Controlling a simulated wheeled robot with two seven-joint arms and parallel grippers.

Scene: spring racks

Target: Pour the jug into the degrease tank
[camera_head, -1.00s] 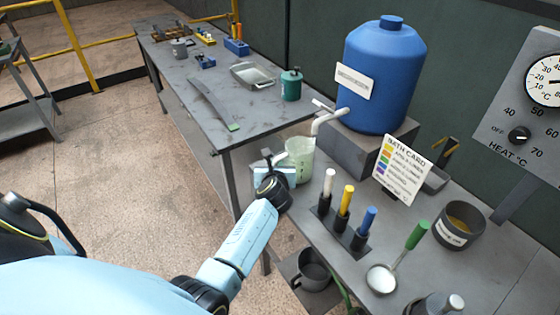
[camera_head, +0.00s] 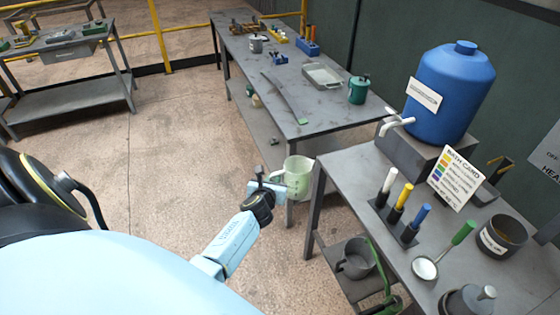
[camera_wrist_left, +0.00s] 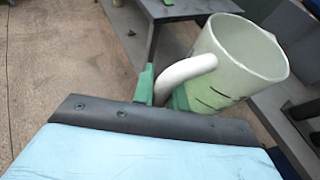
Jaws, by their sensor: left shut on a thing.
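A pale green translucent jug (camera_head: 299,178) with dark marks on its side is held in my left gripper (camera_head: 277,184), clear of both benches over the floor gap between them. The left wrist view shows the jug (camera_wrist_left: 225,65) tilted somewhat, with its white handle (camera_wrist_left: 182,75) at the green fingers (camera_wrist_left: 160,90). The gripper is shut on the handle. The jug looks empty or nearly so, but its bottom is hidden. I cannot pick out a degrease tank for certain. My right gripper is not in view.
Coloured-handled tools (camera_head: 402,205), a bath card (camera_head: 455,177) and a dark pot (camera_head: 502,236) are there too. The back bench (camera_head: 290,95) holds a tray (camera_head: 324,75) and a green canister (camera_head: 359,90).

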